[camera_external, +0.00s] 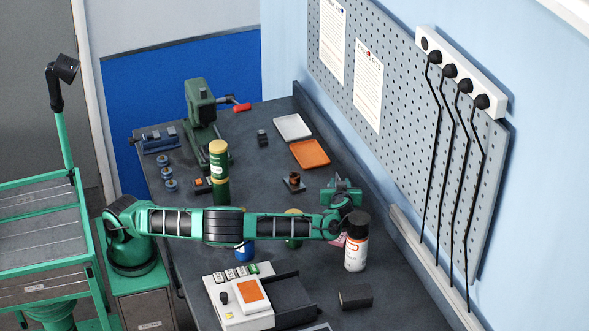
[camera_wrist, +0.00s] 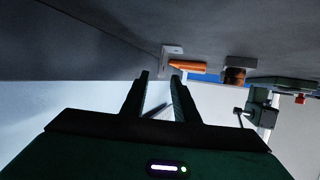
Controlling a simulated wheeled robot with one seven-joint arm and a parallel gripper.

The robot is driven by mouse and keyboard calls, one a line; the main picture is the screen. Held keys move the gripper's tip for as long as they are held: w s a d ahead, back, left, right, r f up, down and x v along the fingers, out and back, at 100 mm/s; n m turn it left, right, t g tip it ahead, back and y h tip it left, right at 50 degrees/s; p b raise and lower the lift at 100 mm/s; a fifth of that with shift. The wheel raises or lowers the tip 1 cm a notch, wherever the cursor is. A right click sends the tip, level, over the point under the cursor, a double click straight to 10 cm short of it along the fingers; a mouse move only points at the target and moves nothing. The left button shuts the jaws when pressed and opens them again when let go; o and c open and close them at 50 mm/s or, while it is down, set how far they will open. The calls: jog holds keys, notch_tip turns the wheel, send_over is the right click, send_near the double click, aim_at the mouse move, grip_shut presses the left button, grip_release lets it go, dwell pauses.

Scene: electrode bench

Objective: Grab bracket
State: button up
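My gripper (camera_external: 341,186) is above the right side of the bench, past the white spray can. In the wrist view my gripper (camera_wrist: 160,80) has its two dark fingers apart with nothing held between them. No part is plainly recognisable as the bracket. A small dark piece with a brown round top (camera_external: 294,182) sits on the bench, left of the gripper and apart from it; what seems to be the same piece (camera_wrist: 235,74) shows right of the fingers in the wrist view. A small black piece (camera_external: 262,137) stands farther back.
An orange tray (camera_external: 309,153) and a white tray (camera_external: 292,127) lie at the back right. A green press (camera_external: 200,105) stands at the back. A spray can (camera_external: 356,248) is close to my wrist. A pegboard wall (camera_external: 400,110) with black cables bounds the right.

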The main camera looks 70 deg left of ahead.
jog(key=shift+x, duration=1.4)
jog(key=shift+a+r, duration=0.1)
jog(key=shift+r, duration=0.1)
jog(key=shift+c, duration=0.6)
grip_shut()
jog(key=shift+r, duration=0.1)
